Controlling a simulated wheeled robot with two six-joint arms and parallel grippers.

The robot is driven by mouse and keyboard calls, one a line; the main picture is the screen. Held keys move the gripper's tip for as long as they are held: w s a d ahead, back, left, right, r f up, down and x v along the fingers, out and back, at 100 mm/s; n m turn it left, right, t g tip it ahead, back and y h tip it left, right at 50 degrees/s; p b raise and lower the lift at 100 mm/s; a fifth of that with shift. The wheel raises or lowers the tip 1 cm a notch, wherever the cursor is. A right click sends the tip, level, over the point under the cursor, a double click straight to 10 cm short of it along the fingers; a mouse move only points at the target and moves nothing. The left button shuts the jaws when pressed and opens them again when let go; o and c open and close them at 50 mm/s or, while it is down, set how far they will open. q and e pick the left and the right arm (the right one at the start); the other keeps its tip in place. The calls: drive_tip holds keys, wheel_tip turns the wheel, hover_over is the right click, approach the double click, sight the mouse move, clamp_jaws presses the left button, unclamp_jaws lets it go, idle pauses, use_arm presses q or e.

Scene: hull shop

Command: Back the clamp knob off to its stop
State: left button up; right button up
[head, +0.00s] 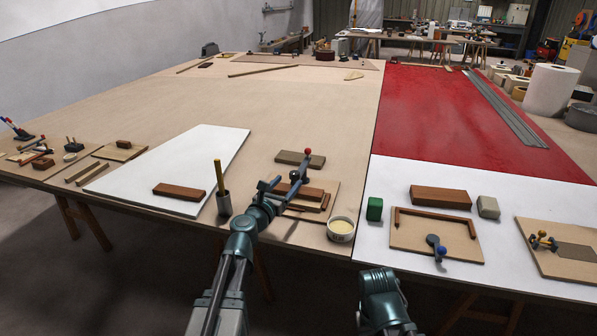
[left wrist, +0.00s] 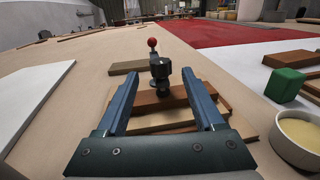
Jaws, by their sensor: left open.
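A clamp with a dark round knob (head: 294,176) and a red ball (head: 307,151) on an upright lever stands at a small wooden board (head: 329,188). In the left wrist view the knob (left wrist: 160,68) is between my finger tips, with the red ball (left wrist: 152,43) behind it. My left gripper (head: 280,187) is open around the knob, with a visible gap on both sides. Brown wooden blocks (left wrist: 160,101) lie under and near the clamp. My right arm shows only as a link at the lower middle; its fingers are not visible.
A cup of cream-coloured stuff (head: 340,229) and a metal pot with a wooden stick (head: 223,203) flank the gripper. A green block (head: 374,209) and a board with a blue-ball lever (head: 440,250) stand right. The tabletop (head: 240,100) beyond is mostly clear.

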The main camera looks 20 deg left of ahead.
sight(297, 172)
use_arm(q)
drive_tip(key=w, duration=0.3)
drive_tip(key=w+d, duration=0.1)
drive_tip(key=w, duration=0.4)
drive_tip(key=shift+w+d, duration=0.3)
drive_tip(key=shift+w, duration=0.05)
clamp_jaws()
